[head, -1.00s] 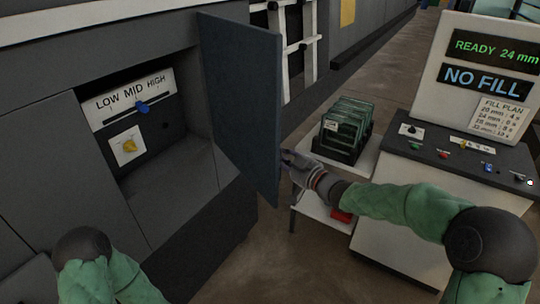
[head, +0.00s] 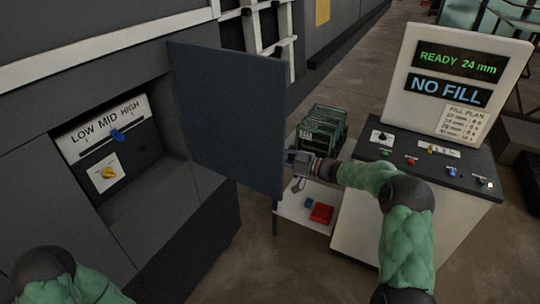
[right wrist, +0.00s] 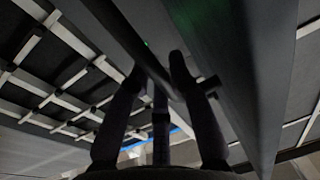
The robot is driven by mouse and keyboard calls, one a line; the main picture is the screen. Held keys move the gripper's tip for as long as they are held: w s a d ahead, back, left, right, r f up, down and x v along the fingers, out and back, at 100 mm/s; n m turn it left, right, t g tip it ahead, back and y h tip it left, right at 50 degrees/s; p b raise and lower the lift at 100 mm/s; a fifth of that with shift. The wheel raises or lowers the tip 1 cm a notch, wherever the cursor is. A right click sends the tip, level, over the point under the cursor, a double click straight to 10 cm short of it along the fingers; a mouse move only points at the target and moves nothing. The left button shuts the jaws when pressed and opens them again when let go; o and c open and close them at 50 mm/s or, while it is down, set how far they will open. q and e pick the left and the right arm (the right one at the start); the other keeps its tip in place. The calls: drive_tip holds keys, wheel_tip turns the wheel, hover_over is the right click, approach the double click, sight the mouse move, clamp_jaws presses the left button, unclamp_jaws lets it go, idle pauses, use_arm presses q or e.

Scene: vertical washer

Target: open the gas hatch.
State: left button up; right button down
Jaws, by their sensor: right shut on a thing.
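The gas hatch (head: 230,110) is a flat blue-grey door, swung well out from its dark cabinet. Behind it the recess shows a LOW MID HIGH panel (head: 103,125) with a blue slider (head: 118,136) and a yellow knob (head: 108,172). My right gripper (head: 292,157) is at the door's free edge, shut on the hatch; its fingertips are partly hidden there. In the right wrist view my right gripper (right wrist: 160,75) has its dark fingers against the edge of a long panel. The exact contact is too dark to tell. My left gripper is out of view.
A white cart (head: 290,210) with green racked plates (head: 322,128) and a red box (head: 321,213) stands just right of the door. A control console (head: 400,205) reading NO FILL is further right. Brown floor (head: 270,265) is free below the door.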

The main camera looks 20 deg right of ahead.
drive_tip(key=shift+w+r, duration=0.15)
drive_tip(key=shift+w, duration=0.1)
drive_tip(key=c, duration=1.4)
unclamp_jaws()
drive_tip(key=shift+a, duration=0.15)
drive_tip(key=v, duration=1.2)
